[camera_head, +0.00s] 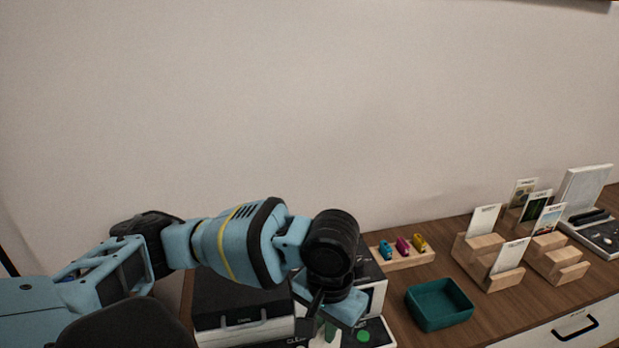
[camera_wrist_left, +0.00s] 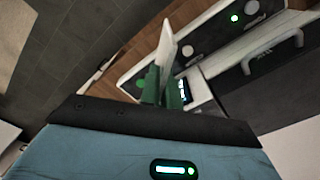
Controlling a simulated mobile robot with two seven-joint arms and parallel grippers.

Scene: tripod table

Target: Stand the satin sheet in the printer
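My left gripper (camera_head: 322,322) points down over the machines at the lower middle of the head view. In the left wrist view its green fingers (camera_wrist_left: 162,88) are closed on a thin white sheet (camera_wrist_left: 168,45), which stands out past them. The head view hides most of this sheet behind the gripper. A black-topped white machine with a handle (camera_head: 242,308) stands left of the gripper. A black panel with a green button (camera_head: 363,335) lies below it and also shows in the left wrist view (camera_wrist_left: 205,40). I cannot tell exactly which part is the printer. My right gripper is not in view.
A teal tray (camera_head: 438,304) and a wooden block with coloured clips (camera_head: 403,257) are right of the gripper. Wooden stands (camera_head: 488,262) holding several cards are further right, before a grey-white device (camera_head: 588,195). Bare wood (camera_head: 400,290) shows between them.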

